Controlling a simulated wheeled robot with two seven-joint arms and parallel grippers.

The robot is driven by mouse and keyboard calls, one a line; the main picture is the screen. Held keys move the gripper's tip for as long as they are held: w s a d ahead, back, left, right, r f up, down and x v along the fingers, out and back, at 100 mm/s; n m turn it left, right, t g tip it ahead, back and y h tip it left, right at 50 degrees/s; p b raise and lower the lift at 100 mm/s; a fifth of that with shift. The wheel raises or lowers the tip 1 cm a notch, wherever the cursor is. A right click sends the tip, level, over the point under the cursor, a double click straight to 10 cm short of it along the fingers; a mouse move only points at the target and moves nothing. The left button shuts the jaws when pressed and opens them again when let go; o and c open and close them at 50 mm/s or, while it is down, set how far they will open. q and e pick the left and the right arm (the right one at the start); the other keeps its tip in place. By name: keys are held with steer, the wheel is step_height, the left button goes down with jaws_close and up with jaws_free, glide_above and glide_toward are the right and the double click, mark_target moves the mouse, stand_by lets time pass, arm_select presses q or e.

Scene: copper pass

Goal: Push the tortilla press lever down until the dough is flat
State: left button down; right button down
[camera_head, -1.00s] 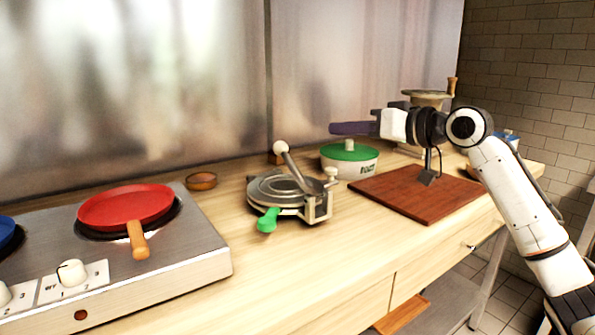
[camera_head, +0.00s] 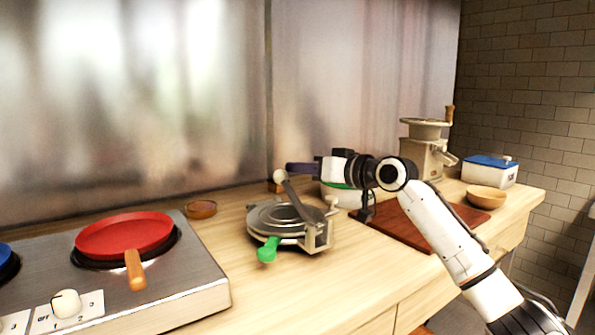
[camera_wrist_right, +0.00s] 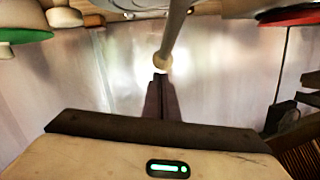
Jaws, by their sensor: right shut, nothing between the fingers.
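The metal tortilla press (camera_head: 282,216) stands on the wooden counter with its round plate lying closed; no dough shows. Its lever (camera_head: 295,200) slants up and back to a pale knob (camera_head: 280,176), above the plate. My right gripper (camera_head: 288,168) is shut and empty, its dark fingertips close beside the knob. In the right wrist view, the lever (camera_wrist_right: 176,28) comes down from the top to the knob (camera_wrist_right: 162,63), just beyond the shut fingertips (camera_wrist_right: 160,76). I cannot tell whether they touch. My left gripper is not in view.
The stove with a red pan (camera_head: 125,236) is left, a small brown bowl (camera_head: 201,209) behind. A white pot (camera_head: 342,196), brown board (camera_head: 410,232) and grinder (camera_head: 424,152) are right. The front counter is clear.

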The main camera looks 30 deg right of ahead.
steer(key=shift+w+a+f, duration=0.15)
steer(key=shift+f, duration=0.05)
steer(key=p, duration=0.1)
steer(key=w+f+p, duration=0.1)
steer(key=shift+a+f+g+p, duration=0.2)
steer(key=shift+g+p, duration=0.2)
stand_by(0.4)
